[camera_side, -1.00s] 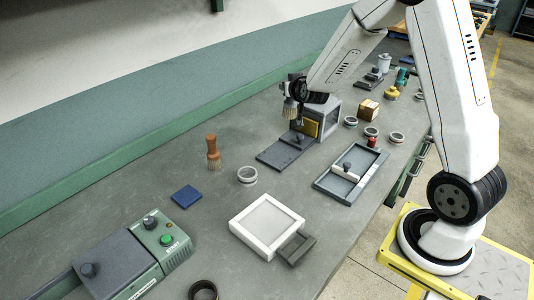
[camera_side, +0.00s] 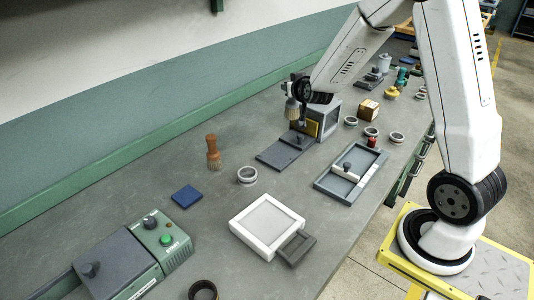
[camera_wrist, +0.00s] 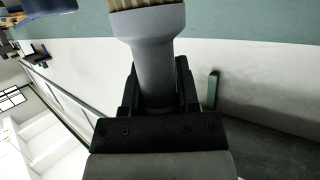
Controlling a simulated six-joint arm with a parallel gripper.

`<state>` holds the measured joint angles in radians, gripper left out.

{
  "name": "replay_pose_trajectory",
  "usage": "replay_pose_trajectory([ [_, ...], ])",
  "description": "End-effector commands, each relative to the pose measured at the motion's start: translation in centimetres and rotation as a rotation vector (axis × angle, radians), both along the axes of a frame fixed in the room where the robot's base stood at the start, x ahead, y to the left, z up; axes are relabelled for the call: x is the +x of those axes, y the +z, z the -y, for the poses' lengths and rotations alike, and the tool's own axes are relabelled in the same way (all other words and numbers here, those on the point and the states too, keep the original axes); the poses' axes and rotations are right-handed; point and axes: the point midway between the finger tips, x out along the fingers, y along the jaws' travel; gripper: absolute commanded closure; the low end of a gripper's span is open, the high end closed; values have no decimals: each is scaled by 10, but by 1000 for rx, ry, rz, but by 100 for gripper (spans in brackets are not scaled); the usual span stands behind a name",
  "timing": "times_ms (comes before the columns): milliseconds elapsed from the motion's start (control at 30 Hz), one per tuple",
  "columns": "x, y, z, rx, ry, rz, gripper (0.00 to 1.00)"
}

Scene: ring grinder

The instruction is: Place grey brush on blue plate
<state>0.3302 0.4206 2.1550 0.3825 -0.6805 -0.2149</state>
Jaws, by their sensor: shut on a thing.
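The grey brush (camera_wrist: 152,60) is held between the jaws of my gripper (camera_wrist: 158,88) in the wrist view. Its pale bristles (camera_wrist: 145,4) point away from the jaws, at the top edge. In the side view my gripper (camera_side: 301,90) is above the bench near the grey box, with the brush (camera_side: 292,110) in the air at its left side. The jaws are shut on it. The blue plate (camera_side: 186,196) lies flat and empty on the bench, well to the lower left of the gripper.
A brown-handled brush (camera_side: 213,153) stands upright between my gripper and the blue plate. A metal ring (camera_side: 247,175) and a white-framed tray (camera_side: 246,237) lie right of the plate. A green start-button box (camera_side: 167,240) is below it. A grey box (camera_side: 324,112) stands beside my gripper.

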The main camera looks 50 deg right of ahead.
Motion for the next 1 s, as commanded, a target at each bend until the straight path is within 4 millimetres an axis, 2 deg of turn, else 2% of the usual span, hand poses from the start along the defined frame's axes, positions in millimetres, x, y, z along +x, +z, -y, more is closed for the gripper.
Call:
replay_pose_trajectory([
  [167, 5, 2, -21, -2, 47, 1, 100],
  [267, 8, 3, -43, -2, 95, 1, 100],
  [367, 12, 5, -72, -3, 160, 3, 100],
  [633, 10, 10, -167, -2, 377, 4, 100],
  [800, -1, 12, -226, -3, 518, 3, 100],
  [1000, -21, 14, -286, -1, 668, 3, 100],
])
